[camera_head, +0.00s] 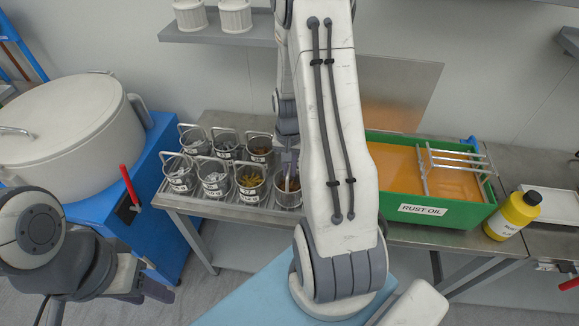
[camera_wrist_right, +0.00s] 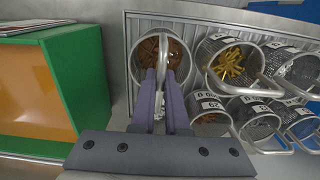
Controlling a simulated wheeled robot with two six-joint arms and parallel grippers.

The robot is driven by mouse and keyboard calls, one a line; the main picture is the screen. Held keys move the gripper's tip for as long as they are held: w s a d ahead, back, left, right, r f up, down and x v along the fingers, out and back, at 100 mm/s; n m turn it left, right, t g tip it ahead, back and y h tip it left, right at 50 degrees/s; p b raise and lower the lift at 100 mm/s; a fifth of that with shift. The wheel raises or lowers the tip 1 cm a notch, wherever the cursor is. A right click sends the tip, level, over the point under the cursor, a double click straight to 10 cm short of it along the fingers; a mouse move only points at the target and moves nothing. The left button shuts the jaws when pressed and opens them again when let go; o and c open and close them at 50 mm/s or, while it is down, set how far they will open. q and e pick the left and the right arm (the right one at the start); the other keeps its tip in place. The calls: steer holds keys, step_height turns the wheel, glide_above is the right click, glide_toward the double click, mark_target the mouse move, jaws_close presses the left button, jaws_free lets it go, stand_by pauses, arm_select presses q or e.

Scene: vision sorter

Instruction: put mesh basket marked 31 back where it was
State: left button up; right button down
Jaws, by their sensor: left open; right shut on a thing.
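My right gripper (camera_head: 289,168) is shut on a mesh basket (camera_head: 288,198) at the right end of the front row on the metal tray (camera_head: 238,206). In the right wrist view the fingers (camera_wrist_right: 164,78) reach over the rim of this basket (camera_wrist_right: 136,66), which holds brown pieces. No number is readable on it, so I cannot tell if it is the one marked 31. It looks upright inside the tray's edge; whether it touches the tray floor is unclear. My left gripper (camera_head: 152,291) is open and empty at the lower left, away from the baskets.
Several other labelled baskets of small parts, such as one with yellow pieces (camera_head: 250,183), stand close on the left. A green RUST OIL tank (camera_head: 391,203) is at the right, beyond it a yellow bottle (camera_head: 514,213). A large pot (camera_head: 66,128) stands far left.

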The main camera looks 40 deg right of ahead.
steer(key=shift+f, duration=0.15)
steer(key=c, duration=0.9)
jaws_free()
steer(key=shift+r, duration=0.3)
steer(key=shift+w+r, duration=0.1)
steer(key=shift+r, duration=0.25)
step_height(320, 180, up, 11)
steer(key=shift+r+b, duration=0.1)
steer(key=shift+b, duration=0.75)
